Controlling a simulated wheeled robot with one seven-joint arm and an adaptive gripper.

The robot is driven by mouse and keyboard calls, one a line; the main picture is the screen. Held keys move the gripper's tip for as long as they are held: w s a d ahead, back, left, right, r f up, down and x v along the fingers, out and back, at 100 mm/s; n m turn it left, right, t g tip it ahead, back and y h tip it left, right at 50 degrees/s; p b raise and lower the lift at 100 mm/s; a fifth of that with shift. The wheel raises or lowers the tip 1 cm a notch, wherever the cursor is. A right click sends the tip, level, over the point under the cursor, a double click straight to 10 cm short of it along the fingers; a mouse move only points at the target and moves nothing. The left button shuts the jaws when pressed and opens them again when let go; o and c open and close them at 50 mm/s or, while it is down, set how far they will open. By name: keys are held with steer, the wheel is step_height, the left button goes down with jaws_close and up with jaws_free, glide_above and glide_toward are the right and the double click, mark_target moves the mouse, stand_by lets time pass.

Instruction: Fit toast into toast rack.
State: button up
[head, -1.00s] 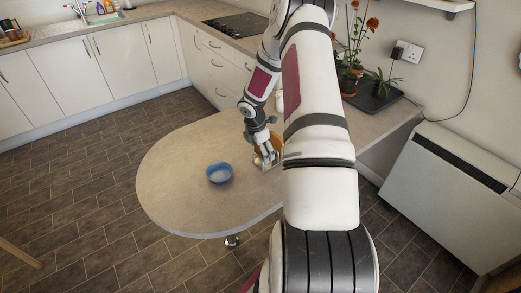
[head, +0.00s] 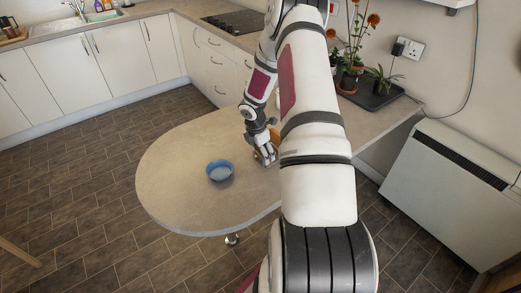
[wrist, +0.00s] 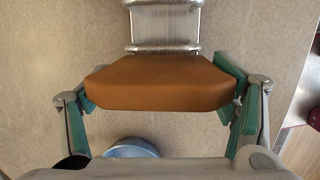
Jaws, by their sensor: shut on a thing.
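The toast (wrist: 160,82) is a thick brown slice held between the two finger pads of my gripper (wrist: 162,88) in the wrist view. In the head view my gripper (head: 265,155) is low over the rounded worktop, with part of the toast (head: 274,136) showing beside it. The toast rack (wrist: 165,24) is a metal wire frame at the top of the wrist view. The toast overlaps the rack's near end in that view; I cannot tell whether they touch. In the head view the rack is mostly hidden by my arm and gripper.
A blue bowl (head: 220,171) stands on the worktop (head: 185,150) left of my gripper; its rim also shows in the wrist view (wrist: 132,148). Potted plants (head: 352,75) on a black tray stand at the back right. The worktop's left part is clear.

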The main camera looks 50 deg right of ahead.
steer(key=shift+f, duration=0.55)
steer(key=o, duration=1)
steer(key=shift+o, duration=0.2)
steer(key=v, duration=1.2)
